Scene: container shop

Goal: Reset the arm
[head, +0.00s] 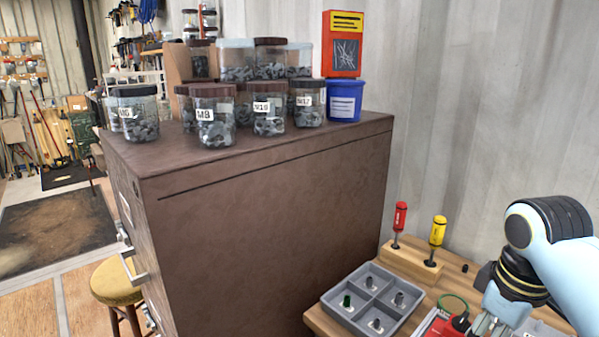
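My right arm (550,245) comes in from the right edge, bent downward over the wooden workbench (320,322). Its gripper (484,325) is at the bottom edge of the head view, next to a red object (447,326). The fingertips are partly cut off, so I cannot tell whether it is open or holds anything. My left arm and gripper are not in view.
A grey divided tray (345,307) with small parts lies left of the gripper. A wooden block (412,266) holds red (400,216) and yellow (437,230) screwdrivers. A tall brown cabinet (270,230) bearing several jars stands left. A yellow stool (117,282) is beside it.

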